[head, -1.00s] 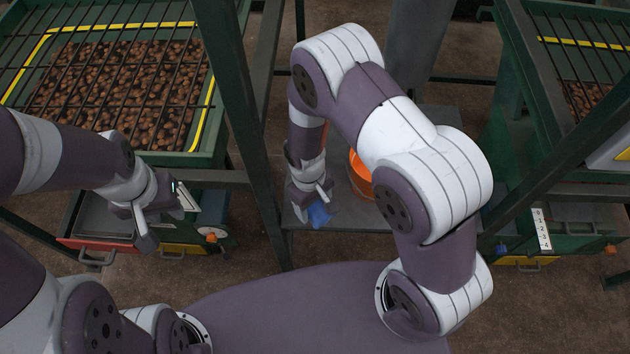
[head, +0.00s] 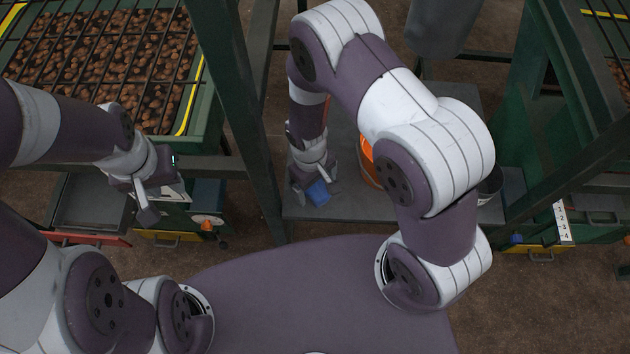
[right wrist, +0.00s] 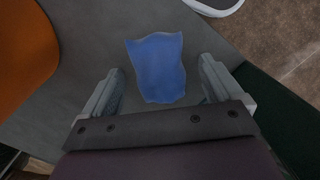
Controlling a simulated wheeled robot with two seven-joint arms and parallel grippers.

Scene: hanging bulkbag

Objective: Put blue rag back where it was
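The blue rag (head: 319,193) is on or just above the grey platform (head: 350,206), by the platform's front left part. In the right wrist view the rag (right wrist: 157,68) spreads ahead of and between the two fingers, with gaps on both sides. My right gripper (head: 312,184) is at the rag, pointing down; its fingers (right wrist: 160,88) are apart and do not visibly pinch it. My left gripper (head: 162,200) is open and empty, out to the left in front of the green machine. An orange bucket (head: 368,162) stands on the platform, partly hidden by my right arm.
A dark bucket (head: 490,187) stands at the platform's right. A green frame post (head: 250,120) rises left of the platform. A barred tray of brown lumps (head: 100,60) is at the left. A grey hanging chute (head: 440,25) is above the back. The platform's front middle is clear.

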